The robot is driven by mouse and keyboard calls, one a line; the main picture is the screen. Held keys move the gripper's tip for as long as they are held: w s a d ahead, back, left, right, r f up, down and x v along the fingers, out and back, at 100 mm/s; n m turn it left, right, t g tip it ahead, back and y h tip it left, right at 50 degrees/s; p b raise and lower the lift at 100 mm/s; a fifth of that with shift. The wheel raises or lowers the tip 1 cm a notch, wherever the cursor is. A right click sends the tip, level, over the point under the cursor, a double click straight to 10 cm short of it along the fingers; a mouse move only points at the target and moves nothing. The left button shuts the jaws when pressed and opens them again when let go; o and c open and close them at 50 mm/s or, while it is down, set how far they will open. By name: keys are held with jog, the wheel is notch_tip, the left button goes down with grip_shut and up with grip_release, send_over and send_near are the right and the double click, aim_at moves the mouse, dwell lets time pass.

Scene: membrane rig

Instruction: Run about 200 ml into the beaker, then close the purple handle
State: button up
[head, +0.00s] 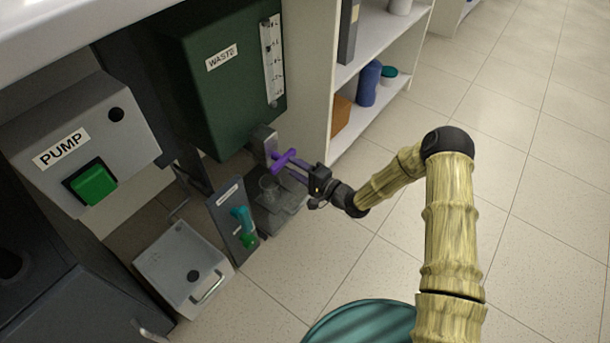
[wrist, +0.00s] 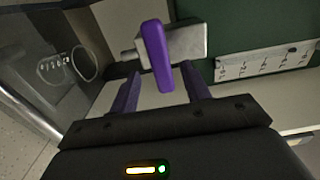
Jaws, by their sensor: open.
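The purple handle (head: 284,159) sits on a grey metal valve under the green waste tank (head: 215,85). In the wrist view the handle (wrist: 157,55) lies across the valve body (wrist: 180,42). My gripper (head: 297,166) is right at the handle. Its two purple fingers (wrist: 160,80) are apart, and the handle's lower end shows between them in the picture. I cannot tell whether either finger touches it. The clear beaker (head: 269,187) stands below the valve, and its round rim and markings show in the wrist view (wrist: 68,68). I cannot make out a liquid level.
White shelves (head: 331,110) stand behind.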

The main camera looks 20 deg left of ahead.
aim_at(286, 163)
jog(key=shift+b+x, duration=0.3)
jog(key=shift+x, duration=1.35)
jog(key=c, duration=0.9)
jog(key=m, duration=0.2)
jog(key=shift+d+m+p, duration=0.1)
jog(key=shift+m+p, duration=0.2)
jog(key=shift+m, duration=0.1)
jog(key=shift+f, duration=0.1)
